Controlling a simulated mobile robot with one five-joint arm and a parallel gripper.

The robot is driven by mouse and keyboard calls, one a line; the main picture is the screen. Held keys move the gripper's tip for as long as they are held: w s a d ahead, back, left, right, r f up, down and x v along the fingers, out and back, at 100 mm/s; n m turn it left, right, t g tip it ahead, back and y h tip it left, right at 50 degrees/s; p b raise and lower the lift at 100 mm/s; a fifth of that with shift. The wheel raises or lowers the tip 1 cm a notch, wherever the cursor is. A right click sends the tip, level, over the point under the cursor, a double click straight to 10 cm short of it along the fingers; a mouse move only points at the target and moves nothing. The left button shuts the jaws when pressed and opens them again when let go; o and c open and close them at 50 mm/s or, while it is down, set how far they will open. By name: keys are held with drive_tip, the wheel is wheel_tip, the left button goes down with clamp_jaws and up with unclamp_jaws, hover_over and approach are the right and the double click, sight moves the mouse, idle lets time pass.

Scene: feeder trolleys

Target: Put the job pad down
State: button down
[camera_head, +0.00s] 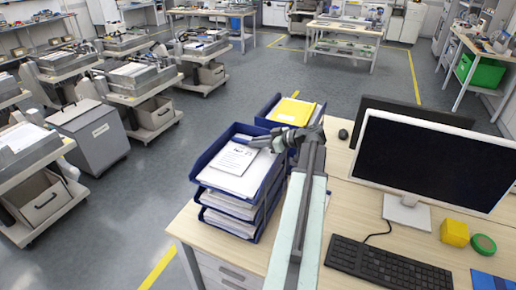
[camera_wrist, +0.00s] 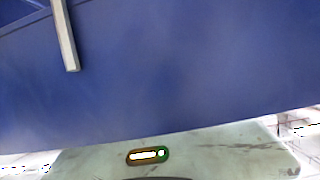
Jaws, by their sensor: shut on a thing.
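The job pad, a white printed pad (camera_head: 232,158), is at the top of the left blue letter-tray stack (camera_head: 213,184), over white papers. My gripper (camera_head: 254,143) reaches in from the right and is shut on the pad's right edge. Whether the pad rests on the papers or hangs just above them, I cannot tell. In the wrist view a plain blue surface (camera_wrist: 180,70) fills most of the picture, with one grey finger (camera_wrist: 65,40) in front of it. I cannot tell whether that blue is a tray or the pad's back.
A second blue tray stack (camera_head: 266,106) with a yellow folder (camera_head: 291,111) stands behind. On the desk are a monitor (camera_head: 415,160), keyboard (camera_head: 388,265), yellow block (camera_head: 454,232) and green tape roll (camera_head: 483,244). Trolleys stand at left beyond open floor.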

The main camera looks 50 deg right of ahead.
drive_tip(key=c, duration=1.8)
unclamp_jaws()
drive_tip(key=o, duration=0.4)
drive_tip(key=shift+o, duration=0.2)
drive_tip(key=shift+r, duration=0.15)
drive_tip(key=p+v, duration=0.4)
drive_tip(key=v, duration=0.7)
drive_tip(key=shift+s+d+r+p, duration=0.1)
drive_tip(key=shift+s+r+p, duration=0.05)
drive_tip(key=shift+r+p, duration=0.15)
drive_tip(key=shift+s, duration=0.3)
